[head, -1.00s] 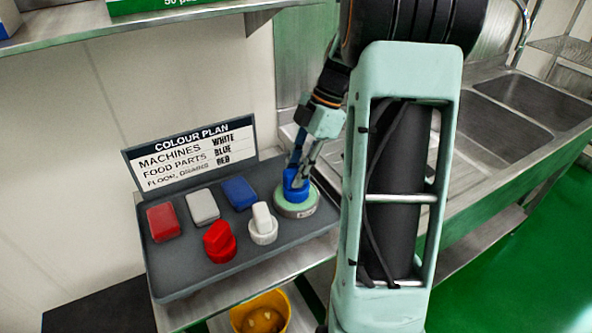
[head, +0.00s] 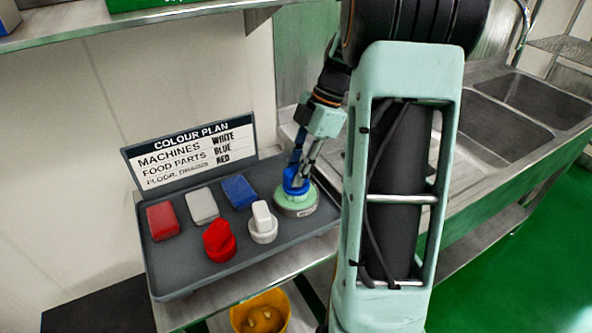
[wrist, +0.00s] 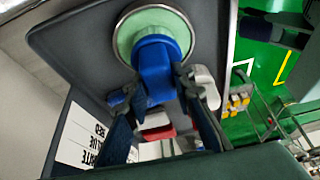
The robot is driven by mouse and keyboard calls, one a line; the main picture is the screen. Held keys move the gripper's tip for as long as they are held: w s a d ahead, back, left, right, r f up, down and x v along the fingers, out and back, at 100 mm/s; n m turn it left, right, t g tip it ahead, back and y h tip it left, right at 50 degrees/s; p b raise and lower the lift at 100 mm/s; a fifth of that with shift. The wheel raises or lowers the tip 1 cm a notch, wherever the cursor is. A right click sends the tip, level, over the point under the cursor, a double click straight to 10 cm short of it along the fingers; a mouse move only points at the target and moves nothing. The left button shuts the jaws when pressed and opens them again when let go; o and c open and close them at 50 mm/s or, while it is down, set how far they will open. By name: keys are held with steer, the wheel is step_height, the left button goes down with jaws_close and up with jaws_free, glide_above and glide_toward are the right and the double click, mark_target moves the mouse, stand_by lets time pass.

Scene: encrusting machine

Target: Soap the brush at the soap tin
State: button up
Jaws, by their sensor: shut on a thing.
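The soap tin (head: 296,210) is a round metal tin with pale green soap, at the right end of the grey tray. My gripper (head: 298,172) is shut on the blue brush (head: 294,187) directly above the tin. In the wrist view the blue brush (wrist: 155,68) covers the middle of the green soap, and the tin's metal rim (wrist: 122,22) shows around it. The brush head appears to meet the soap; the contact itself is hidden. My gripper's fingers (wrist: 180,95) also show in the wrist view.
On the tray (head: 180,283) stand a red brush (head: 219,243) and a white brush (head: 262,224). Behind them lie red (head: 163,221), white (head: 202,206) and blue (head: 239,192) blocks. A colour plan sign (head: 192,153) stands at the back. A sink (head: 530,105) is at right; a yellow bucket (head: 262,314) is below.

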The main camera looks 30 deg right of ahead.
stand_by(0.6)
steer(key=shift+r+p, duration=2.25)
steer(key=shift+r, duration=1.25)
steer(key=shift+a+f, duration=0.1)
steer(key=shift+w+a+f+m+t+p, duration=0.1)
steer(key=shift+w+a+m+t+p, duration=0.15)
steer(key=shift+m, duration=0.3)
steer(key=shift+a+f+m+t+p, duration=0.1)
steer(key=shift+a+m+t+p, duration=0.1)
steer(key=shift+m+p, duration=0.25)
steer(key=w+a+m+t+h+p, duration=0.2)
steer(key=a+m+p, duration=0.1)
steer(key=a+m, duration=0.3)
steer(key=w+a+m+t+h+p, duration=0.1)
steer(key=a+m, duration=0.4)
steer(key=m, duration=0.5)
steer(key=shift+w+a+t+h+p, duration=0.35)
steer(key=shift+w+h+p, duration=0.4)
steer(key=shift+p, duration=0.45)
